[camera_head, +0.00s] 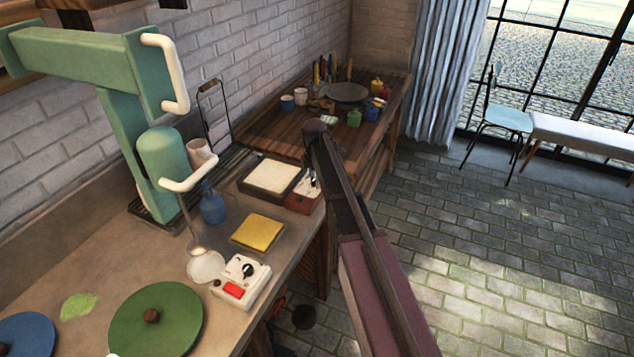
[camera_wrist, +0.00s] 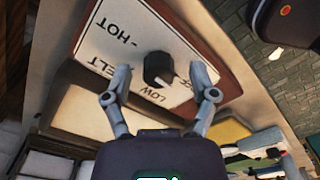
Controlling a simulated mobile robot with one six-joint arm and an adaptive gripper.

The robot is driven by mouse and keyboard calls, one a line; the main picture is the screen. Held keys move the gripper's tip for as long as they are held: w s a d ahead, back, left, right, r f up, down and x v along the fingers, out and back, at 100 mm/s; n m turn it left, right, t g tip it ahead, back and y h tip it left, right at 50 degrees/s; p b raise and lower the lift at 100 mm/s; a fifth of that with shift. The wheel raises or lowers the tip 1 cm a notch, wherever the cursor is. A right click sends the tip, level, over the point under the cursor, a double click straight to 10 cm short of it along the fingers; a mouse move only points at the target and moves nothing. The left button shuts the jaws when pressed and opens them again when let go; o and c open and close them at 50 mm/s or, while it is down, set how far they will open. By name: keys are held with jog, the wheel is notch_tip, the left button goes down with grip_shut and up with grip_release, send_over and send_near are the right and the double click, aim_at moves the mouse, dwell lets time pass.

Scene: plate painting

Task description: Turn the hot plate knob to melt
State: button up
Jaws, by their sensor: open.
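The hot plate control is a red-brown box with a white panel (camera_wrist: 120,40), lettered HOT, MELT and LOW, with another label partly hidden. Its round black knob (camera_wrist: 158,69) stands in the panel, with a pale mark on its lower right side near LOW. My gripper (camera_wrist: 160,72) is open, one finger on each side of the knob; I cannot tell whether either finger touches it. In the head view the red-brown box (camera_head: 301,203) sits at the worktop's right edge, beside the pale-topped plate (camera_head: 270,175); my arm partly hides it.
A yellow pad (camera_head: 258,233), a white box (camera_head: 239,282) with a black knob and red switch, and a blue bottle (camera_head: 213,204) stand nearby. A green press (camera_head: 165,160) rises at left. A wooden table (camera_head: 262,133) holds cups behind. The floor at right is open.

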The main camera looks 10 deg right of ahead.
dwell(0.3)
grip_shut()
jog(key=shift+d, duration=0.3)
jog(key=shift+a, duration=0.2)
